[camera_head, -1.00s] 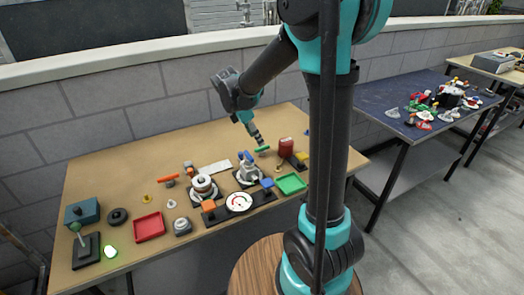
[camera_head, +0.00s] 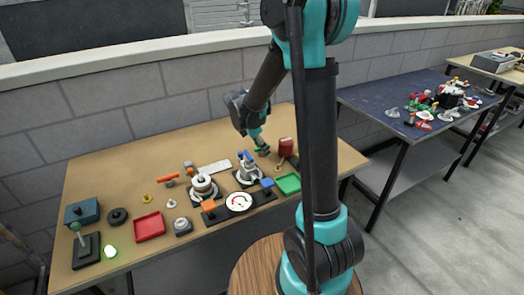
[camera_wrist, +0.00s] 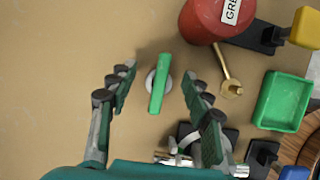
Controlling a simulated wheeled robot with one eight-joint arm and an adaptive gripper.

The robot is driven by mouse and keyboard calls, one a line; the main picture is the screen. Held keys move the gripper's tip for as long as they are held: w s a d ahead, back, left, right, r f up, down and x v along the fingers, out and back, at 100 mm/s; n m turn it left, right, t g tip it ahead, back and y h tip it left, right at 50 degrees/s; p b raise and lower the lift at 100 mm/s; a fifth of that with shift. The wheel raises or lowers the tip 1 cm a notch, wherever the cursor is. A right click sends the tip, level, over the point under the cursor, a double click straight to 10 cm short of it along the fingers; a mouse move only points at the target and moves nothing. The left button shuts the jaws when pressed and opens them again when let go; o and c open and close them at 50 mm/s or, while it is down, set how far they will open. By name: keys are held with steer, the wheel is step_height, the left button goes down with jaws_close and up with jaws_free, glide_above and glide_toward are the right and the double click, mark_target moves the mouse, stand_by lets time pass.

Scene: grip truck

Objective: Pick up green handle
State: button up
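The green handle (camera_wrist: 159,84) is a flat bar on a round grey base, on the tan table. In the wrist view it lies between the two open fingers of my gripper (camera_wrist: 158,92), with a gap on each side. In the head view my gripper (camera_head: 262,147) points down at the far part of the table and mostly hides the handle.
A red canister (camera_wrist: 206,20) and a brass key-like piece (camera_wrist: 228,74) stand right of the handle. A green tray (camera_wrist: 283,100) lies farther right. A grey round fixture (camera_wrist: 205,150) sits close to the right finger. Bare table (camera_wrist: 50,90) lies to the left.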

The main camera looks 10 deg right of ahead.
jaws_close()
